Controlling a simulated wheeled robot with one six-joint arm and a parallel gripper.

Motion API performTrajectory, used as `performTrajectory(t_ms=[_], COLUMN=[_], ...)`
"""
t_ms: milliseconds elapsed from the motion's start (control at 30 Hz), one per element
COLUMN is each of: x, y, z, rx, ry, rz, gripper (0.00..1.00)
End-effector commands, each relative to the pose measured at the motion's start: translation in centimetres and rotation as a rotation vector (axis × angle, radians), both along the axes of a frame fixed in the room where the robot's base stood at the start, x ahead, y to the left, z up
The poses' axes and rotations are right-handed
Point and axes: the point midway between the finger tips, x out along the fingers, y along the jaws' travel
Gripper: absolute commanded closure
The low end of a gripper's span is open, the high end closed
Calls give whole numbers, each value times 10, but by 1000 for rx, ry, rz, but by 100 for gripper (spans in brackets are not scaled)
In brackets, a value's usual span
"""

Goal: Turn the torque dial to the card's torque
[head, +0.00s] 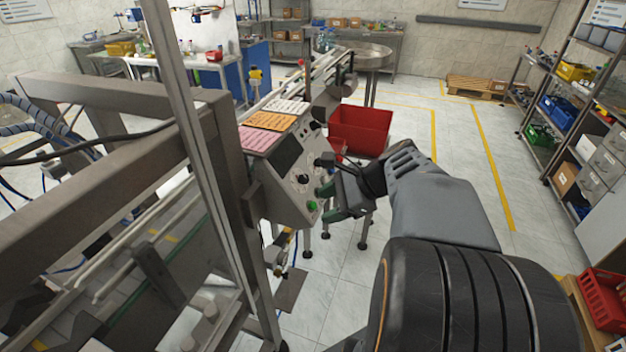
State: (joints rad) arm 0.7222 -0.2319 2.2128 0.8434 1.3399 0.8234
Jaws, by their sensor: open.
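A grey control panel (284,191) stands at the middle of the head view, with a dark screen (286,155) and small controls on its sloped face. A black dial (303,179) sits low on the face, above a green button (312,205). I cannot read any scale, so I cannot tell for sure which control is the torque dial. Pink (260,138), orange (271,121) and white (287,107) cards lie on top; their text is too small to read. My gripper (325,176) is open, just right of the dial, its fingers toward the panel and apparently apart from it.
A red bin (361,130) stands behind my gripper. A metal machine frame (120,110) fills the left side, with an upright post close to the panel. Shelves with coloured bins (560,110) line the right wall. The floor between is clear, with yellow lines.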

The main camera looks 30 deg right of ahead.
Motion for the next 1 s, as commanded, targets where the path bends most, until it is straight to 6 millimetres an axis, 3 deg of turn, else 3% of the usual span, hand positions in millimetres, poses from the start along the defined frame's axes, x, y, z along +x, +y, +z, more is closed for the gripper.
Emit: performTrajectory(t_ms=[33, 200, 333, 467, 1000], x=[3, 9, 11, 22, 90], y=[-20, -64, -80, -75, -18], z=[6, 31, 39, 36, -1], rx=[102, 380, 482, 512, 507], ry=[11, 14, 7, 7, 7], rz=[-114, -361, -437, -454, -452], gripper=[46, 46, 46, 46, 46])
